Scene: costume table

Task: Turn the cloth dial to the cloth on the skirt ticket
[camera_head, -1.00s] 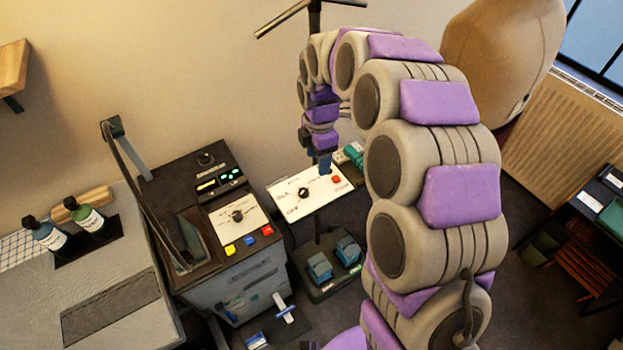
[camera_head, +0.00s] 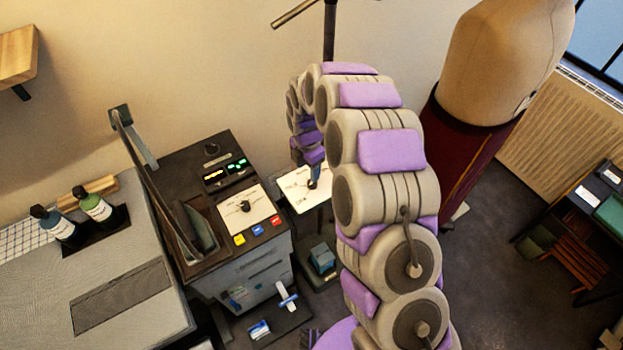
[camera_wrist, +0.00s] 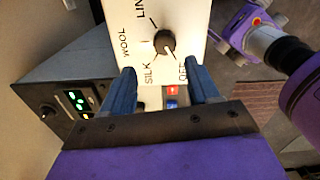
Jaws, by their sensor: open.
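The cloth dial is a dark round knob (camera_wrist: 165,43) on a white panel (camera_wrist: 197,22) in the wrist view. Its labels read WOOL, SILK, OFF and a partly cut-off LIN. A light mark on the knob seems to point toward OFF. My gripper (camera_wrist: 162,80) is open, with its two blue fingers apart below the knob in the picture and nothing between them. In the head view my gripper (camera_head: 312,178) is over the white panel (camera_head: 296,190) and hides part of it. A dark red skirt (camera_head: 462,140) hangs on a dress form. I cannot read any skirt ticket.
A dark press unit (camera_head: 205,160) with green lights and its own dial (camera_head: 245,206) stands left of the panel. A grey table (camera_head: 60,290) with two bottles is at left. A shelf (camera_head: 590,230) is at right.

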